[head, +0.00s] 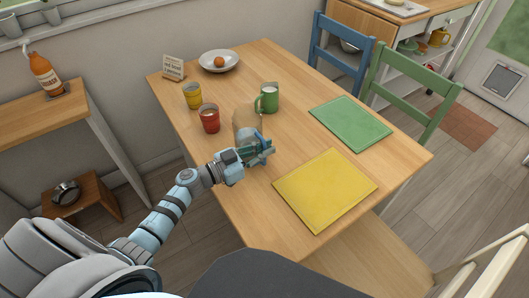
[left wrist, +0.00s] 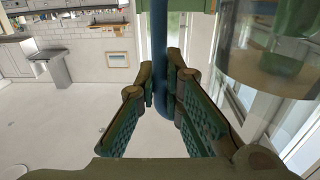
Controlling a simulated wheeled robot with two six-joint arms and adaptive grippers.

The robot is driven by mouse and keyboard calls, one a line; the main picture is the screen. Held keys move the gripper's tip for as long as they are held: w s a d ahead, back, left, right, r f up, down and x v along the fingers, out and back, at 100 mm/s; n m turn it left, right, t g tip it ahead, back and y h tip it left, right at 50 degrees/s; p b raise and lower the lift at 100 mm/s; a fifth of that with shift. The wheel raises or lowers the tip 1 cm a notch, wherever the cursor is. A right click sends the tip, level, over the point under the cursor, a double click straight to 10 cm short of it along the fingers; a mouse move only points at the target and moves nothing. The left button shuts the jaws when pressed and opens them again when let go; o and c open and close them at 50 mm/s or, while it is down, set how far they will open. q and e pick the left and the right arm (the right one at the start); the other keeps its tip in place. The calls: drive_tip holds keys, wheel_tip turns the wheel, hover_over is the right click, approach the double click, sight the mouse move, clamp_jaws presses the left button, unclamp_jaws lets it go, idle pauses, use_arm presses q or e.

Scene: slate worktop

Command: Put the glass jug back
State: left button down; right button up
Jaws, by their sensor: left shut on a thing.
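The glass jug (head: 246,116) is clear and stands out faintly on the wooden table, just behind my left gripper (head: 263,150). My gripper and wrist hide its lower part in the head view. In the left wrist view, my left gripper (left wrist: 161,100) is shut on the jug's dark blue handle (left wrist: 160,50), which runs upright between the fingers. The jug's clear wall (left wrist: 265,75) fills the upper right there. The jug looks upright; I cannot tell whether its base touches the table. My right gripper is not in view.
A white bowl (head: 233,60) and a small sign (head: 173,68) are farther back. Yellow (head: 325,190) and green (head: 351,123) mats lie bare to the right.

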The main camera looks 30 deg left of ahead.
use_arm(q)
drive_tip(key=shift+r, duration=0.1)
drive_tip(key=c, duration=2)
unclamp_jaws()
drive_tip(key=shift+c, duration=0.2)
drive_tip(key=o, duration=0.3)
drive_tip(key=shift+s+a, duration=0.1)
drive_tip(key=shift+s, duration=0.15)
drive_tip(key=v, duration=1.1)
drive_tip(key=shift+s+a, duration=0.15)
drive_tip(key=shift+s, duration=0.1)
